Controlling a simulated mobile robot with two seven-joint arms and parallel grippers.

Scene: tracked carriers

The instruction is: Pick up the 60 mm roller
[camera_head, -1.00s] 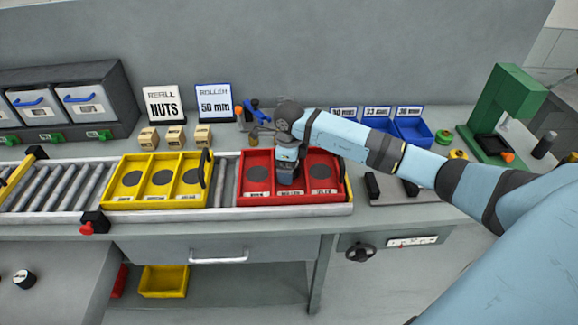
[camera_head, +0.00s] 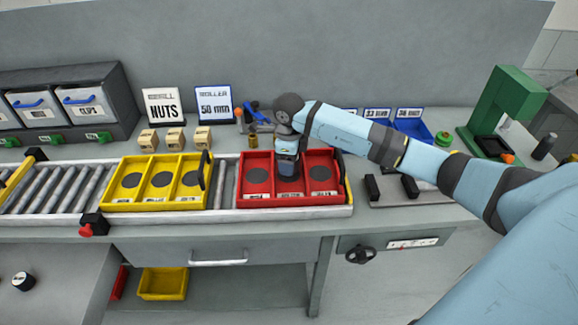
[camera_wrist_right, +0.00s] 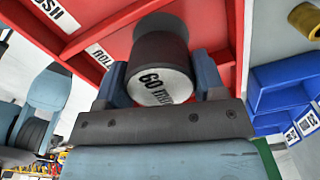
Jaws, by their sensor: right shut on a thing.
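The 60 mm roller (camera_wrist_right: 160,62) is a dark cylinder with a pale end face marked "60" in the right wrist view. My right gripper (camera_wrist_right: 162,80) is shut on it, with one blue-grey finger on each side. In the head view my right gripper (camera_head: 288,168) points down over the middle compartment of the red carrier (camera_head: 300,202). The gripper hides the roller there, and I cannot tell its exact clearance from the carrier floor. My left gripper is not in view.
A yellow three-compartment carrier (camera_head: 155,207) sits left on the roller conveyor (camera_head: 60,188). A "ROLLER 50 mm" sign (camera_head: 214,104) stands behind. Blue bins (camera_head: 412,129) and a green press (camera_head: 503,100) are to the right. A small dark cylinder (camera_head: 22,281) lies on the lower left surface.

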